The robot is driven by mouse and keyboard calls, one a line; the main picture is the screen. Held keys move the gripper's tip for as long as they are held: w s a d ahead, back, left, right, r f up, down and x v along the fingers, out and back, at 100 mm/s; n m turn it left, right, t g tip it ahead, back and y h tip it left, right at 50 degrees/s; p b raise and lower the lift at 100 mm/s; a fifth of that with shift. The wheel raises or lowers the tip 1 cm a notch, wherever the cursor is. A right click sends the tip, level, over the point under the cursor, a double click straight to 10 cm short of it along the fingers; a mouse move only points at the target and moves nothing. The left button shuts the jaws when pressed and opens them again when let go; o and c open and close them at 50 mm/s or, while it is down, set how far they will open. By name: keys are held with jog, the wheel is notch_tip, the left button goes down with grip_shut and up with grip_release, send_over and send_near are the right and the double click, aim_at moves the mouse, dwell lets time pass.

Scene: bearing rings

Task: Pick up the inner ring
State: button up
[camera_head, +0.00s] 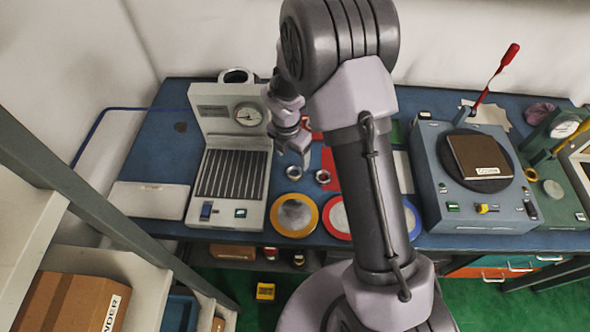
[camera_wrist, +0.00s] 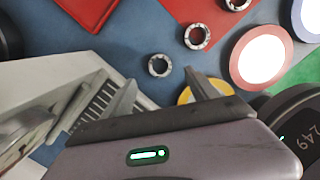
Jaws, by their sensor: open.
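Small metal rings lie on the blue bench. In the wrist view one ring (camera_wrist: 151,68) is just beyond my open fingers, a second ring (camera_wrist: 188,41) is farther up and right, and a third ring (camera_wrist: 229,4) is cut by the top edge. In the head view two rings (camera_head: 294,179) (camera_head: 322,183) lie below my gripper (camera_head: 299,154). I cannot tell which is the inner ring. My gripper also shows in the wrist view (camera_wrist: 160,84), open and empty, apart from the rings. My arm hides part of the bench in the head view.
A grey gauge device (camera_head: 233,150) with a ribbed bed stands left of the rings. A press with a red lever (camera_head: 460,200) stands right. A red plate (camera_wrist: 92,8) lies beyond the rings.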

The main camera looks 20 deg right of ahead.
aim_at(295, 174)
jog(key=f+b, duration=0.1)
jog(key=f, duration=0.1)
jog(key=f+b, duration=0.1)
jog(key=f, duration=0.2)
jog(key=f+b, duration=0.1)
jog(key=f, duration=0.2)
jog(key=shift+w+d, duration=0.25)
jog(key=shift+r, duration=0.1)
jog(key=shift+c, duration=1.1)
grip_shut()
jog(key=shift+r, duration=0.15)
